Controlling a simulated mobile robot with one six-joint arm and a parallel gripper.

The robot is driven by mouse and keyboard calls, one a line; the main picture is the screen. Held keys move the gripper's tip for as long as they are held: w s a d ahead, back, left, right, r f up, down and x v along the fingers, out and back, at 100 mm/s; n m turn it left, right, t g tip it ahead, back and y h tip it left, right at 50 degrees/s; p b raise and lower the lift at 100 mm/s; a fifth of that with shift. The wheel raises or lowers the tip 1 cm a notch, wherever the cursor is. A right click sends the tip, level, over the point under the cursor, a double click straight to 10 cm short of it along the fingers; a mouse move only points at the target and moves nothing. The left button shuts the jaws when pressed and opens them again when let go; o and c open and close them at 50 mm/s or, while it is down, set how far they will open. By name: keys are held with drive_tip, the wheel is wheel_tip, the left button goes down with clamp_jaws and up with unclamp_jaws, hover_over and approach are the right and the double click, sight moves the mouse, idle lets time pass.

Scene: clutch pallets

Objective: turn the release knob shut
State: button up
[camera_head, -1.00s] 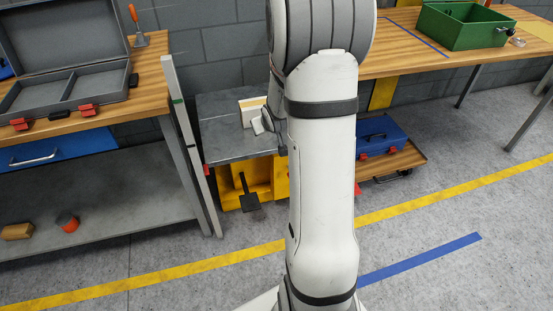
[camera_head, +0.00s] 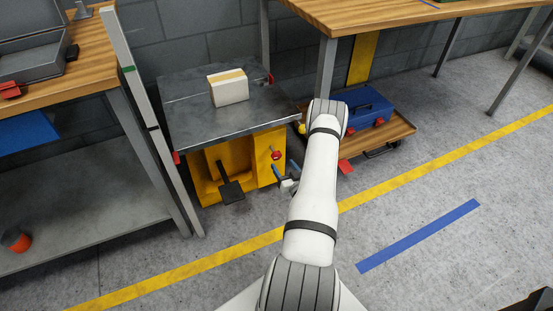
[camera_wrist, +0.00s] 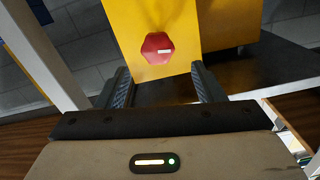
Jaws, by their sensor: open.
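The release knob (camera_wrist: 157,48) is a red hexagonal knob with a short white mark that lies nearly level in the wrist view. It sits on the yellow base (camera_wrist: 183,16) of a lift table. The knob also shows small and red in the head view (camera_head: 276,155), on the base's right part. My gripper (camera_wrist: 162,84) is open and empty, with the knob ahead of its two dark fingers, apart from them. In the head view my gripper (camera_head: 286,168) is low, just in front of the yellow base and close to the knob.
The lift table's grey top (camera_head: 190,122) carries a carton (camera_head: 228,88). A black pedal (camera_head: 230,188) juts from the base. A trolley (camera_head: 385,143) with a blue toolbox (camera_head: 365,108) stands right. A workbench (camera_head: 85,75) is at left. The floor in front is clear.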

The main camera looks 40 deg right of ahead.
sight(278, 157)
drive_tip(key=shift+w+f, duration=0.3)
drive_tip(key=shift+f, duration=0.05)
drive_tip(key=b+x, duration=0.2)
drive_tip(key=x, duration=0.4)
drive_tip(key=shift+w+d+r, duration=0.15)
drive_tip(key=shift+w+d, duration=0.05)
drive_tip(key=shift+w, duration=0.1)
drive_tip(key=shift+c, duration=0.3)
drive_tip(key=c, duration=0.9)
